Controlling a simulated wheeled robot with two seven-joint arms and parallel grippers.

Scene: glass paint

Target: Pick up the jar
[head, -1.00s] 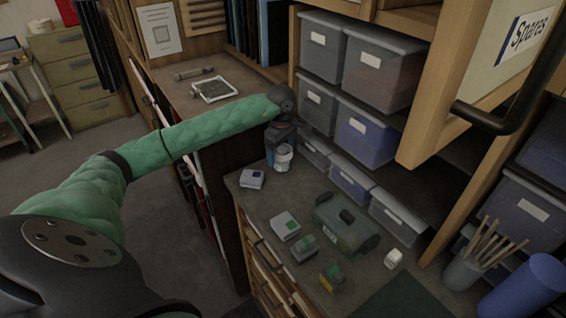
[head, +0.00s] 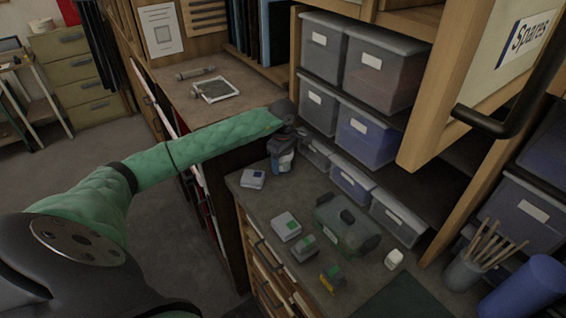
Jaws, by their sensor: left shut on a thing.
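The jar (head: 286,166) is a small pale container at the back of the worktop, below the storage bins. Much of it is hidden by my left gripper. My left gripper (head: 283,153) comes from above at the end of the green-sleeved arm and is shut on the jar. The view is too small and dark to tell whether the jar's base touches the worktop. My right gripper is not in view.
A small white box (head: 253,179) lies just left of the jar. Several small boxes and a green case (head: 345,228) lie nearer on the worktop. Grey bins (head: 352,183) line the back. An open cabinet door (head: 480,80) hangs at the right.

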